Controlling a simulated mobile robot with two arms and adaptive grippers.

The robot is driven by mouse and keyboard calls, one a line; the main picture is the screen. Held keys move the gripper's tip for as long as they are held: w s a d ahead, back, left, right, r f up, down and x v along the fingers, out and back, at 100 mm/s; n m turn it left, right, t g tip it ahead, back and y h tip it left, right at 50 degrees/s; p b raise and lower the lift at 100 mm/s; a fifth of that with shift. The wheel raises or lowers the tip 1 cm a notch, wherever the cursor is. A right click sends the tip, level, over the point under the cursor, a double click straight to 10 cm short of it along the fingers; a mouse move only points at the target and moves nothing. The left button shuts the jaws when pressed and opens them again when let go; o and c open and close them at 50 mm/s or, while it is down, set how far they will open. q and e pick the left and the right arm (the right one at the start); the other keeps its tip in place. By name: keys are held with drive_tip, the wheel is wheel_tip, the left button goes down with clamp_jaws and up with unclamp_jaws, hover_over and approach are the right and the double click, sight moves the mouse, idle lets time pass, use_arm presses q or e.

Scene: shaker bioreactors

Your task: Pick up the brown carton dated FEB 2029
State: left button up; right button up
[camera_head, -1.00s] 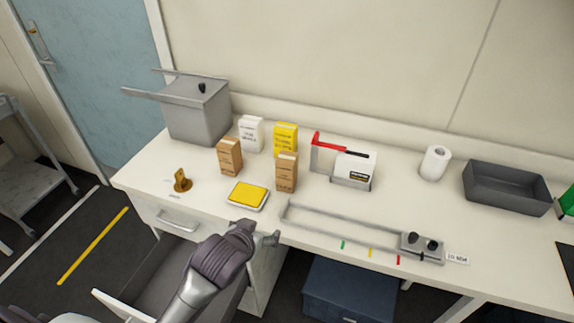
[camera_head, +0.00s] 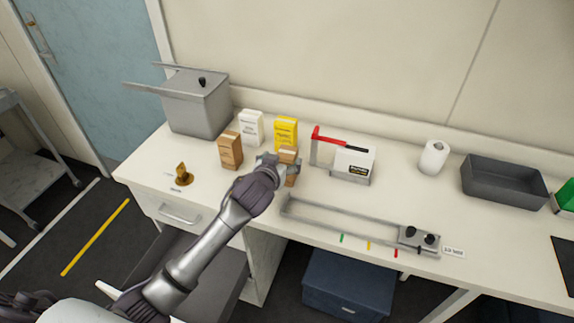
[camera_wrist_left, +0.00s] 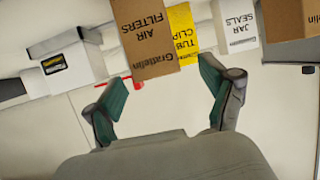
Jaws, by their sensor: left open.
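Two brown cartons stand on the bench. One (camera_head: 289,155) is at my left gripper (camera_head: 280,163), which partly covers it. In the left wrist view this carton (camera_wrist_left: 145,40) reads "Grattelin AIR FILTERS", upside down. It stands just beyond the gap between the green-padded fingers of my left gripper (camera_wrist_left: 165,92), which are open and empty. The other brown carton (camera_head: 230,151) stands to the left, and its edge shows at the right of the left wrist view (camera_wrist_left: 290,18). I cannot read a date on either carton. My right gripper is out of view.
A yellow carton (camera_head: 286,131) and a white carton (camera_head: 250,127) stand behind the brown ones. A grey metal frame (camera_head: 350,222) lies in front. A grey tank (camera_head: 199,108) stands at back left.

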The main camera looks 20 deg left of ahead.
sight(287, 155)
use_arm(q)
drive_tip(key=p+x, duration=0.1)
drive_tip(key=x, duration=0.3)
drive_tip(key=shift+w+d+f, duration=0.2)
drive_tip(key=shift+w+f, duration=0.05)
drive_tip(key=shift+w, duration=0.1)
drive_tip(key=shift+s, duration=0.1)
drive_tip(key=shift+c, duration=0.5)
drive_tip(key=c, duration=1.1)
drive_tip(key=shift+c, duration=0.7)
drive_tip(key=shift+r, duration=0.15)
